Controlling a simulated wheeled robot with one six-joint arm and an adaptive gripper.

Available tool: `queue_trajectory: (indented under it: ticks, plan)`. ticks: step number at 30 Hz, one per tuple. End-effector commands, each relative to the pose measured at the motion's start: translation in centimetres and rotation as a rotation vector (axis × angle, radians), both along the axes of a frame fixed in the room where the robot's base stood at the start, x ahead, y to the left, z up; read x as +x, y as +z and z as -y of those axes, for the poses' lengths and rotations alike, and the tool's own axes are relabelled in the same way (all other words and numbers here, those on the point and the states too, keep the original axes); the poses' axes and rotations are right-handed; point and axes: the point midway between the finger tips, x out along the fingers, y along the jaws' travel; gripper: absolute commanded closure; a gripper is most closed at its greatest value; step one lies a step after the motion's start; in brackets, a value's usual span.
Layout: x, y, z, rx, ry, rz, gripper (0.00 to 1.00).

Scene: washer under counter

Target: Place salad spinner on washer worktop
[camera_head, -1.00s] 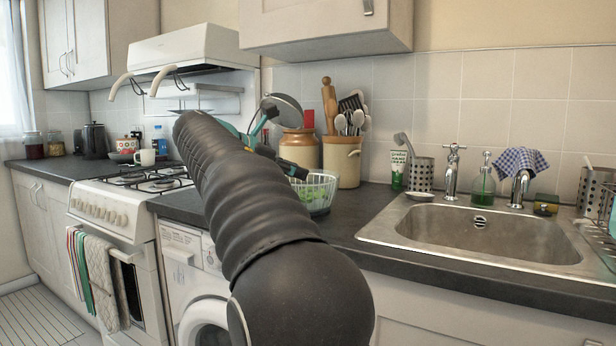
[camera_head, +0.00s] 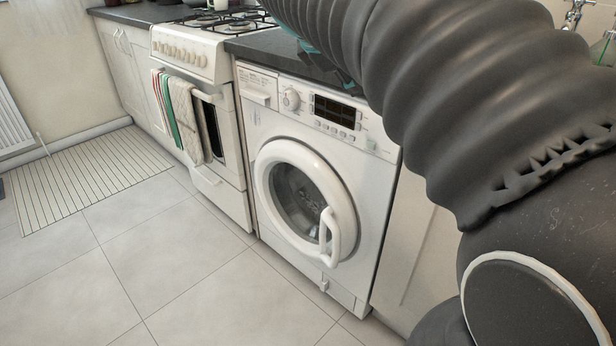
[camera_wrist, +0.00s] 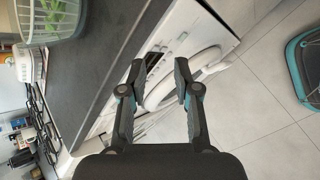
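The worktop also shows in the head view (camera_head: 270,49), above the white washer (camera_head: 262,115). My gripper (camera_wrist: 159,74) is open, with nothing between its fingers. It appears over the front edge of the worktop, with the washer front behind it in the wrist view, and apart from the bowl. In the head view my arm hides the bowl and most of the gripper.
The cooker (camera_head: 222,120) with a gas hob and hanging towels stands left of the washer. The washer door (camera_head: 290,180) is shut. A teal-framed object (camera_wrist: 304,65) is on the floor at the wrist view's right. The tiled floor (camera_head: 190,275) before the washer is clear.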

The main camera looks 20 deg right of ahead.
Motion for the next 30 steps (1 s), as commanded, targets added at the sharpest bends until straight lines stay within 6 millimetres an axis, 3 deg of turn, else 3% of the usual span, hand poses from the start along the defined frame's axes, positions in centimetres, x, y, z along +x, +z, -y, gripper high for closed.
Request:
queue_trajectory:
  ticks: [1,9,15,21,30]
  plan:
    - [-1.9,-1.9,-1.5,0.087,-0.030,0.063,0.69]
    - [-10.4,-12.6,-9.6,0.608,-0.338,0.351,0.69]
    - [-15.4,-19.0,-14.1,0.914,-0.614,0.467,0.69]
    - [-17.4,-21.7,-16.0,1.043,-0.758,0.506,0.69]
    - [-17.5,-22.0,-16.1,1.052,-0.773,0.508,0.69]
